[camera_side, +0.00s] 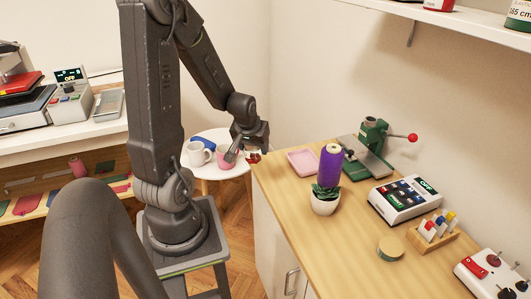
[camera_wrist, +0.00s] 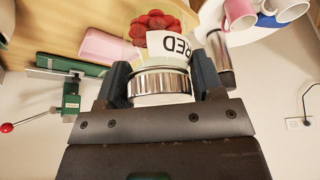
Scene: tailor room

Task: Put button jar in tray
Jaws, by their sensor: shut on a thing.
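The button jar (camera_wrist: 158,55) is clear with red buttons inside, a white label reading RED and a silver lid. My gripper (camera_wrist: 162,80) is shut on it around the lid end, one finger on each side. In the side view my gripper (camera_side: 252,150) is at the left end of the wooden counter, and only a small part of the jar (camera_side: 254,157) shows below it. The pink tray (camera_side: 303,162) lies on the counter to the right of the jar, apart from it. The tray also shows in the wrist view (camera_wrist: 104,46), left of the jar.
A green press with a red-knobbed lever (camera_side: 372,148) stands right of the tray. A white round table (camera_side: 203,171) with a white mug (camera_side: 198,154) and pink cup (camera_side: 224,160) is at left.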

